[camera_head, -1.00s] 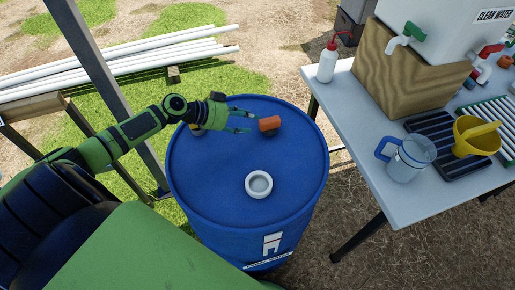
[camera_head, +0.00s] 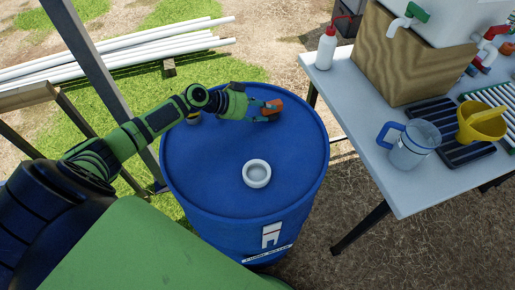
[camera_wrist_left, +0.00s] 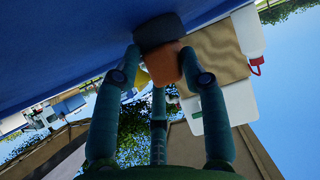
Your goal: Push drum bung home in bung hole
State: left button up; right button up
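An orange bung (camera_head: 274,106) with a dark lower part is at the far side of the blue drum's lid (camera_head: 215,165). It also shows between the fingers in the left wrist view (camera_wrist_left: 167,65). My left gripper (camera_head: 267,111) reaches over the lid from the left, its fingers on either side of the bung. In the wrist view its fingers (camera_wrist_left: 160,52) look open, with a narrow gap on the bung's left side; contact on the right is unclear. My right gripper is not in view.
A grey post (camera_head: 95,80) rises at left. The lid around the ring is clear.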

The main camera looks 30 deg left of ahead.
pick_arm(q)
jog(key=shift+c, duration=1)
jog(key=shift+r+p, duration=0.4)
jog(key=shift+r, duration=0.15)
jog(key=shift+r+p, duration=1.8)
jog(key=shift+r, duration=1.15)
jog(key=shift+d, duration=0.15)
